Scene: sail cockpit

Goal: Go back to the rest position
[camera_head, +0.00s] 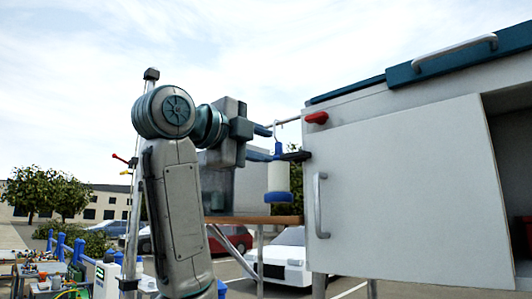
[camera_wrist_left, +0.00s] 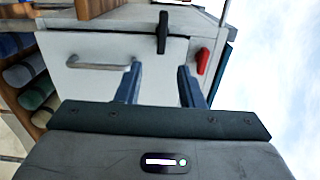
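My left gripper (camera_head: 266,143) is raised in the middle of the head view, its blue fingers pointing right toward the white cabinet. In the left wrist view the fingers (camera_wrist_left: 158,82) are apart with nothing held between them. The cabinet front shows beyond them, with a black lever (camera_wrist_left: 163,33) and a red lever (camera_wrist_left: 202,61). In the head view the fingertips overlap the top of a hanging white and blue lantern (camera_head: 278,182); I cannot tell whether they touch it. My right gripper is in neither view.
The cabinet's white door (camera_head: 410,190) has a metal handle (camera_head: 320,205), with an open dark space at its right. A wooden shelf edge (camera_head: 250,219) lies below the left gripper. Rolled items (camera_wrist_left: 32,72) sit in a rack in the wrist view. A parked white car (camera_head: 285,258) is behind.

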